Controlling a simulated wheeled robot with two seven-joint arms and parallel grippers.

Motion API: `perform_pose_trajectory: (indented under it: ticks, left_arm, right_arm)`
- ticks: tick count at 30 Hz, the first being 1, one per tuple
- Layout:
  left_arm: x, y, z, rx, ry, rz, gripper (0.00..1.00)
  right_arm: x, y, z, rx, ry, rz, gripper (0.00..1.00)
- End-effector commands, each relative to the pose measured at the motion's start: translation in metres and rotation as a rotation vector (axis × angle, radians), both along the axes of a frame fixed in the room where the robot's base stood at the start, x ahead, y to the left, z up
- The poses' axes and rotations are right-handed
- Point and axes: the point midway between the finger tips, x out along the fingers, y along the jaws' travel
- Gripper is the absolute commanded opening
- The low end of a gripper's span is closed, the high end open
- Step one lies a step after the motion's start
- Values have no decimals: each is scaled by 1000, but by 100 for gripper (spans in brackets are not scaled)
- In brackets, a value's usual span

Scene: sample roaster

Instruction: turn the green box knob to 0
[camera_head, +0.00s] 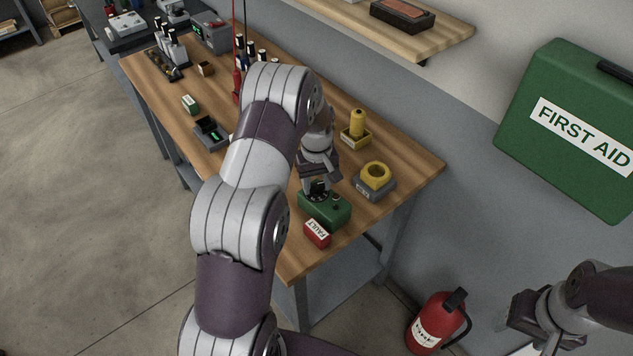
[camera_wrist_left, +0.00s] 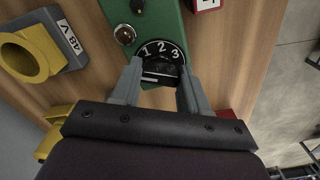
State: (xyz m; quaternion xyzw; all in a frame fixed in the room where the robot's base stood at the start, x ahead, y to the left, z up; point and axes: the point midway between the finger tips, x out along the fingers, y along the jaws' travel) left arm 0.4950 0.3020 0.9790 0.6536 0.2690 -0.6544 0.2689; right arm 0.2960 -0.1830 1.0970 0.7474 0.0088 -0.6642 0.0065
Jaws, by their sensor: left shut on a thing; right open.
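The green box (camera_head: 325,210) sits on the wooden bench near its front end. In the left wrist view the green box (camera_wrist_left: 171,18) carries a round black dial (camera_wrist_left: 163,48) with white numbers 1, 2 and 3 showing. The dial's knob (camera_wrist_left: 162,72) is between the fingertips of my left gripper (camera_wrist_left: 159,76), which is shut on it. No 0 can be read; the near part of the dial is hidden by the gripper. In the head view my left gripper (camera_head: 316,190) reaches down onto the box. My right gripper (camera_head: 517,322) is open and empty, off the bench at lower right.
A red FAULT block (camera_head: 317,234) is close to the green box. A grey block with a yellow ring (camera_head: 375,177) and a yellow tray (camera_head: 356,136) stand behind. A fire extinguisher (camera_head: 437,322) stands on the floor; a first aid case (camera_head: 570,130) is on the wall.

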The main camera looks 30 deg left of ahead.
Motion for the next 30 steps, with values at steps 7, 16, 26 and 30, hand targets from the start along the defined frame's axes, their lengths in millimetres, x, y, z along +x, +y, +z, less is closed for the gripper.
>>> perform_pose_trajectory:
  ticks: [7,16,26,30]
  left_arm:
    - [1,0,1,1,-2,43,14]
    - [1,0,1,1,-2,47,14]
    - [0,0,0,0,-1,46,70]
    - [1,0,2,1,-2,46,70]
  right_arm:
    - [0,0,0,0,0,0,67]
    - [0,0,0,0,0,0,67]
    - [0,0,0,0,0,0,67]
    - [0,0,-1,0,0,0,67]
